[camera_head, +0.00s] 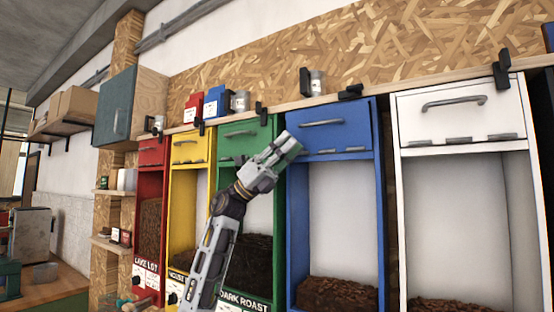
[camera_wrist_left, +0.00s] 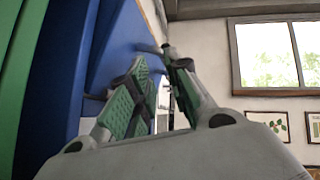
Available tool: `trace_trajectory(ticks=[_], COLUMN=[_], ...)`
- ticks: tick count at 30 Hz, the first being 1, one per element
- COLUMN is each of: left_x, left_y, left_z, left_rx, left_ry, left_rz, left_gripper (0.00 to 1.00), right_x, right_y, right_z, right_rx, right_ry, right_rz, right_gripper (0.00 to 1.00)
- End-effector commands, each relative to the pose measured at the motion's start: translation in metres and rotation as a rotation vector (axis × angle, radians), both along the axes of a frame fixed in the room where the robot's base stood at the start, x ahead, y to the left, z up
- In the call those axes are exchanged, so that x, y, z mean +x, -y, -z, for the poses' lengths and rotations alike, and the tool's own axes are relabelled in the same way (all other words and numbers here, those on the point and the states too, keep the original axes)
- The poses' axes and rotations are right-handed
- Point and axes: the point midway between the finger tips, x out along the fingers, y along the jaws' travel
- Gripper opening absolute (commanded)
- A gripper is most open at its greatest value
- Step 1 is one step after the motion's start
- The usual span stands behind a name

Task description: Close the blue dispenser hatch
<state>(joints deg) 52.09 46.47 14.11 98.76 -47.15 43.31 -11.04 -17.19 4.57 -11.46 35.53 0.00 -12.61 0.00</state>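The blue dispenser (camera_head: 297,225) stands between the green and white ones, with its hatch (camera_head: 345,138) at the top and a grey bar handle (camera_head: 322,122) on it. In the left wrist view the blue hatch (camera_wrist_left: 118,45) is a slanted panel, at an angle to the blue side wall. I cannot tell exactly how far it stands open. My left gripper (camera_head: 291,146) is at the hatch's lower left corner; I cannot tell if it touches. Its green-padded fingers (camera_wrist_left: 162,88) are apart in the wrist view, with nothing clearly held between them. My right gripper is not in view.
Green (camera_head: 246,140), yellow (camera_head: 190,148) and red (camera_head: 152,153) dispensers stand to the left, a white one (camera_head: 462,118) to the right. A wooden shelf above carries jars and small boxes (camera_head: 217,101). Black clamps sit along its edge.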

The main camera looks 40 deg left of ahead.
Motion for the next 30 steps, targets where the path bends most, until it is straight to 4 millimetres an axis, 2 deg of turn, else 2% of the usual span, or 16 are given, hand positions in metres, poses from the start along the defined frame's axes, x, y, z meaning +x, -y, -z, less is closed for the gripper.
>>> trace_trajectory(ticks=[12, 27, 28, 30], left_x=[-0.010, -0.013, -0.013, -0.012], left_y=[-0.019, -0.024, -0.024, -0.023], left_z=[0.024, 0.028, 0.028, 0.028], left_rx=[0.003, 0.003, 0.003, 0.002], left_ry=[-0.002, -0.001, -0.001, -0.002], left_rz=[0.002, 0.002, 0.002, 0.003], left_gripper=[0.19, 0.19, 0.17, 0.08], right_x=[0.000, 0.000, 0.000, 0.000], right_y=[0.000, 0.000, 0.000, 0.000], right_z=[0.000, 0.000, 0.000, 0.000], right_rx=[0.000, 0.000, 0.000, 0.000], right_ry=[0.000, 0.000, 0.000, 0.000], right_rz=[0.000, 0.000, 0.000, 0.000], right_gripper=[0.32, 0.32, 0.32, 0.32])
